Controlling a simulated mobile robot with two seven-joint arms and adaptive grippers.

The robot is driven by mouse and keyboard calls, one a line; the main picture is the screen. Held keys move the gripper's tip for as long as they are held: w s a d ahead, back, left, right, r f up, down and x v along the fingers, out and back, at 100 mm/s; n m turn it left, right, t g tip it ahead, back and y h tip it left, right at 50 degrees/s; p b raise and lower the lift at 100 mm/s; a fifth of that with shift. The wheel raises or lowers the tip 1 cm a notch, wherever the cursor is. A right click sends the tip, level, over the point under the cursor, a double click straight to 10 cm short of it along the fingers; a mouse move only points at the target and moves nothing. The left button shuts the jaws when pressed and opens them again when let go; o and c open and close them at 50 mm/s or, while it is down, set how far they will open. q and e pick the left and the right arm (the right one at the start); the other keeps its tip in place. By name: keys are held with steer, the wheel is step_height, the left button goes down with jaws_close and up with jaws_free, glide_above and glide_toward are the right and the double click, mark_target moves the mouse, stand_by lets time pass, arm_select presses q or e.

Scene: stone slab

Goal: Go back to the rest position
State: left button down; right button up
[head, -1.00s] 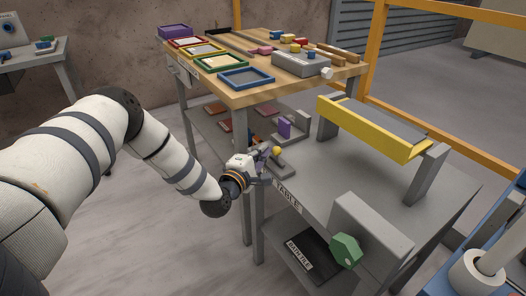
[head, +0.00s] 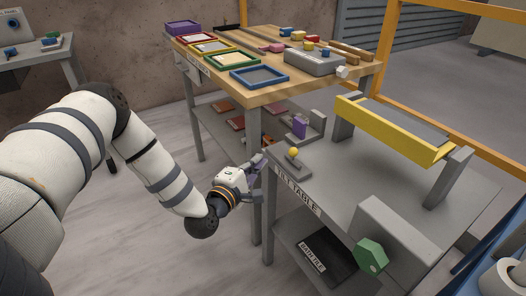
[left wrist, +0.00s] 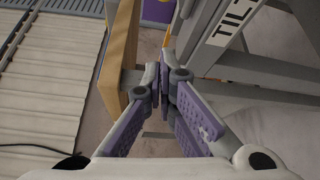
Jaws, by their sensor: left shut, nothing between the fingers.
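My left gripper (head: 259,165) is shut and empty, with its purple finger pads together. It is in the gap between the wooden-topped workbench (head: 290,93) and the left edge of the grey tilt table (head: 345,180). In the left wrist view the closed fingertips (left wrist: 167,82) meet near the middle, with nothing between them. My white left arm reaches in from the left of the head view. My right gripper is not in view.
The tilt table carries a lever with a yellow knob (head: 293,152), a purple block (head: 299,126), a yellow bar (head: 390,130) and a green knob (head: 371,254). Coloured frames, including a blue one (head: 259,86), lie on the workbench. Open floor (head: 120,230) is at left.

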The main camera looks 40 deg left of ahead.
arm_select(q)
steer(key=shift+s, duration=1.15)
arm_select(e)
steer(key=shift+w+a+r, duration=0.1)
arm_select(q)
steer(key=s+d+f+m+g+h, duration=0.4)
steer(key=s+d+f+m, duration=0.2)
steer(key=d+f, duration=0.3)
steer(key=s+d+f+m+g+p, duration=0.1)
steer(key=s+d+f+m+g, duration=0.25)
steer(key=s, duration=0.35)
steer(key=s+d+f+m+g, duration=0.2)
steer(key=s+d+m+g, duration=0.15)
steer(key=s, duration=0.35)
steer(key=s+a+m+g+y, duration=0.1)
steer(key=s+m+g, duration=0.3)
steer(key=s, duration=0.7)
steer(key=s+a+r+m+g+y+p, duration=0.1)
steer(key=s+m+g, duration=0.3)
steer(key=s, duration=0.7)
steer(key=shift+a, duration=0.85)
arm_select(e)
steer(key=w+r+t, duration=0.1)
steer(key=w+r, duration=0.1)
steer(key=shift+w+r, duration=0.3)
arm_select(q)
steer(key=shift+r, duration=0.1)
